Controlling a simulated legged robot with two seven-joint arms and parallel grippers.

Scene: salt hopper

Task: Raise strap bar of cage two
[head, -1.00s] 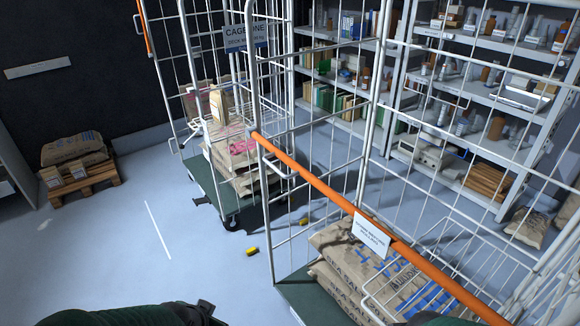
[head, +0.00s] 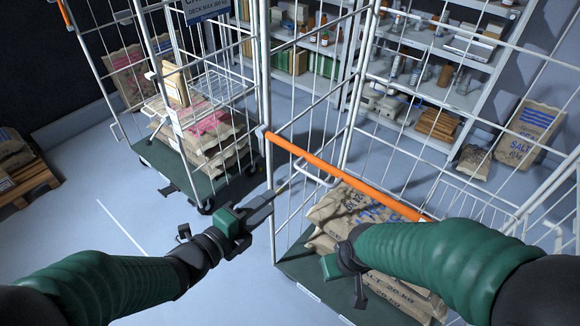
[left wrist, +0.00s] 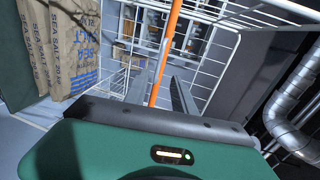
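The orange strap bar (head: 340,174) lies across the front of the near cage (head: 268,90), sloping down to the right. Its right end is hidden behind my right arm. My left gripper (head: 274,196) is just left of and below the bar's left end, near the cage's corner post. In the left wrist view its two fingers (left wrist: 164,92) stand apart, with the bar (left wrist: 163,58) beyond and between them in the picture. I cannot tell whether they touch it. My right gripper (head: 352,282) hangs low in front of the salt sacks (head: 335,210); its fingers are unclear.
A second cage (head: 110,75) with sacks and a sign (head: 206,8) stands behind on the left. Shelves (head: 475,65) line the back. A sack (head: 528,132) leans at right. A pallet (head: 32,182) lies at far left. The floor (head: 90,225) between is clear.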

